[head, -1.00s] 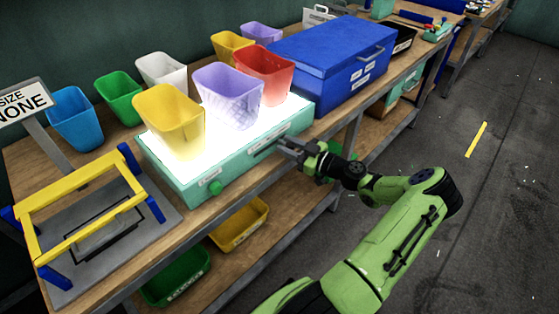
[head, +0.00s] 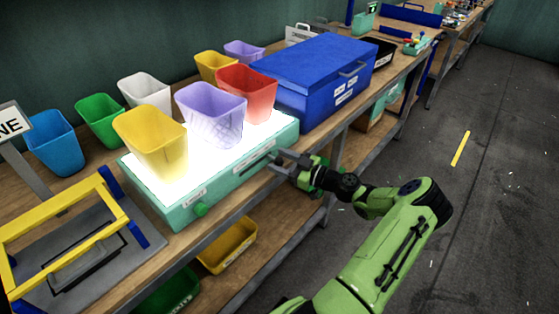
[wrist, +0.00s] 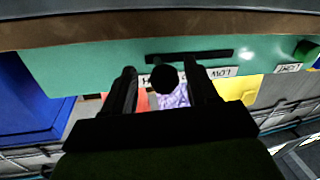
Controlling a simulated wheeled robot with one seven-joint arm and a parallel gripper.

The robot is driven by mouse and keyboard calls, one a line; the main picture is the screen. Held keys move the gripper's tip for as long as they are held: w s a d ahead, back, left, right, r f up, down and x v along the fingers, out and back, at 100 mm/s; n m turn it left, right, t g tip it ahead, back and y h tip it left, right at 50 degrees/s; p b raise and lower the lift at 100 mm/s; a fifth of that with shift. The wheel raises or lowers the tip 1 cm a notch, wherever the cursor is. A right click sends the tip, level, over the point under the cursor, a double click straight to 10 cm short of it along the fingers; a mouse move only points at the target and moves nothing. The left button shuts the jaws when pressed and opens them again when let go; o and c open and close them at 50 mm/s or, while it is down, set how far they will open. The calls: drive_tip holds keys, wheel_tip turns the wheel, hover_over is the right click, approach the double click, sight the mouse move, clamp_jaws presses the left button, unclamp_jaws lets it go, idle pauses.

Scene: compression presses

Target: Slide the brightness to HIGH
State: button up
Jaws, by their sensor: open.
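The teal light box (head: 235,176) stands on the bench with its top glowing bright white. Its front has a dark slot, which shows in the wrist view (wrist: 190,57). A round black slider knob (wrist: 165,77) shows in front of that slot, toward its left end in the upside-down wrist view. The LOW label (wrist: 222,72) is right of the knob; another label, mostly covered, begins with H at the left. My gripper (head: 276,161) is at the box's front, toward its right end. In the wrist view its open fingers (wrist: 165,85) stand on either side of the knob; contact cannot be told.
Several coloured bins, one of them yellow (head: 150,145), stand on and behind the box. A green knob (head: 201,209) sits at the box's front left. A blue chest (head: 313,85) stands right of the box. The floor (head: 470,215) right of my arm is clear.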

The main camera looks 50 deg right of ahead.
drive_tip(key=p+v, duration=0.1)
drive_tip(key=v, duration=1.4)
drive_tip(key=shift+p, duration=0.35)
drive_tip(key=shift+r, duration=0.1)
